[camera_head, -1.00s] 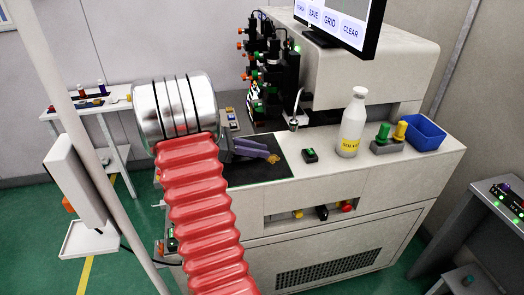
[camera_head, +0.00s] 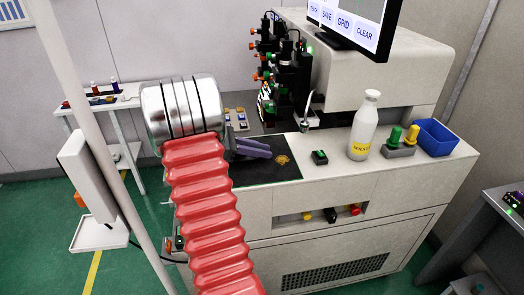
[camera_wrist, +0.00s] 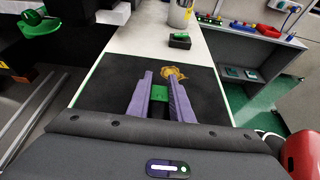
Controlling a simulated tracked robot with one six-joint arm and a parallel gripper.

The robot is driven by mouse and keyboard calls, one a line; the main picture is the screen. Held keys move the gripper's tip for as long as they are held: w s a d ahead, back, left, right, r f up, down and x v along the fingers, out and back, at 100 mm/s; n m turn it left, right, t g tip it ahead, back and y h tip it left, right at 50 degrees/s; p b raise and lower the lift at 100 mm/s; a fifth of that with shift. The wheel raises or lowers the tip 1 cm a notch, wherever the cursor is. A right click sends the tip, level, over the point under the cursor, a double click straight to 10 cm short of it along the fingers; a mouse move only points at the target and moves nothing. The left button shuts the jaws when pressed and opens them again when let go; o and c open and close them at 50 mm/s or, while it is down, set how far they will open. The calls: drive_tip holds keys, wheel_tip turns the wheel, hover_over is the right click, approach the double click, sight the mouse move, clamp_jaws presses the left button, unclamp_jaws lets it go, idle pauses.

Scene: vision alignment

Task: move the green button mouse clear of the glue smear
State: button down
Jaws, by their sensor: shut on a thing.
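My gripper (camera_head: 266,151) is low over the black mat (camera_head: 262,174), its purple fingers pointing right. In the wrist view, the fingers (camera_wrist: 162,78) are shut on a small dark thing with a bright green top, which I take to be the green button mouse (camera_wrist: 159,93). In the head view the fingers hide it. The amber glue smear (camera_head: 282,159) lies on the mat just past the fingertips. In the wrist view the smear (camera_wrist: 172,73) shows beyond the mouse, with a gap of mat between. Whether the mouse touches the mat I cannot tell.
A black box with a green top (camera_head: 319,157) stands right of the mat. Beyond it are a white solvent bottle (camera_head: 364,128), a green and yellow button stand (camera_head: 401,143) and a blue bin (camera_head: 438,137). Dark optical stages (camera_head: 284,72) rise behind the mat.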

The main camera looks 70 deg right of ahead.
drive_tip(key=shift+f, duration=0.25)
drive_tip(key=c, duration=1.5)
unclamp_jaws()
drive_tip(key=shift+w+a, duration=0.1)
drive_tip(key=v, duration=1.3)
drive_tip(key=shift+w+r, duration=0.3)
drive_tip(key=shift+w, duration=0.05)
